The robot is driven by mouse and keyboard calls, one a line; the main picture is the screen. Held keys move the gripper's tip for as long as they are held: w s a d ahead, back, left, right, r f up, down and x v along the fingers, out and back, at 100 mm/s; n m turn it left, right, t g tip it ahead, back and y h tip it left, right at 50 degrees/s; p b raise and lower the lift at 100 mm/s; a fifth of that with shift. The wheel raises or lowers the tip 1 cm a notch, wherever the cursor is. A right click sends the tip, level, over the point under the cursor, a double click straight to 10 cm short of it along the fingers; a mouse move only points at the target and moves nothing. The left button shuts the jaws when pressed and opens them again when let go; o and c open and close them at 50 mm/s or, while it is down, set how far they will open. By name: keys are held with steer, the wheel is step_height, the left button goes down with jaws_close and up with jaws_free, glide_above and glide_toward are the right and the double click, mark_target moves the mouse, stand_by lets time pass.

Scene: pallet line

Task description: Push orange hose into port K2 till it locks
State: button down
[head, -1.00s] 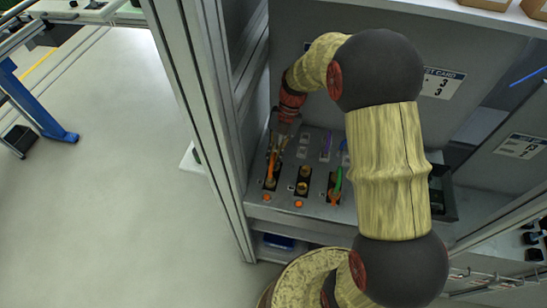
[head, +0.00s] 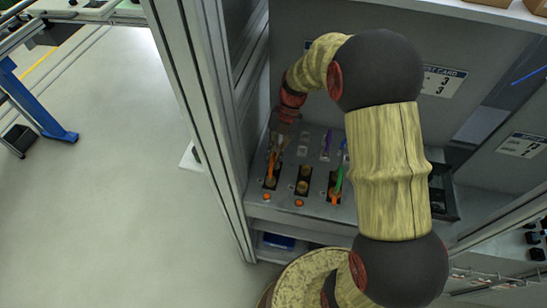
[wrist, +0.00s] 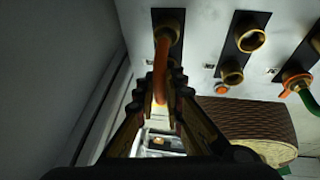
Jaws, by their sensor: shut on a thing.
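The orange hose (head: 271,163) stands at the leftmost black port plate on the sloped grey panel. My gripper (head: 279,143) is shut on the hose; in the wrist view the hose (wrist: 161,62) runs between the fingertips (wrist: 160,88) and up to a brass port (wrist: 169,22). The hose end meets or overlaps this port; I cannot tell how deep it sits or whether it is locked. No port label is legible, so I cannot tell which one is K2.
Open brass ports (wrist: 250,38) sit on the middle plate. A green hose (head: 339,179) with an orange collar is at the right plate. A purple hose (head: 327,143) lies behind. A metal frame post (head: 212,130) stands close on the left.

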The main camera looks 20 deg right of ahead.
steer(key=shift+f, duration=0.1)
steer(key=c, duration=1.8)
jaws_free()
steer(key=v, duration=1.2)
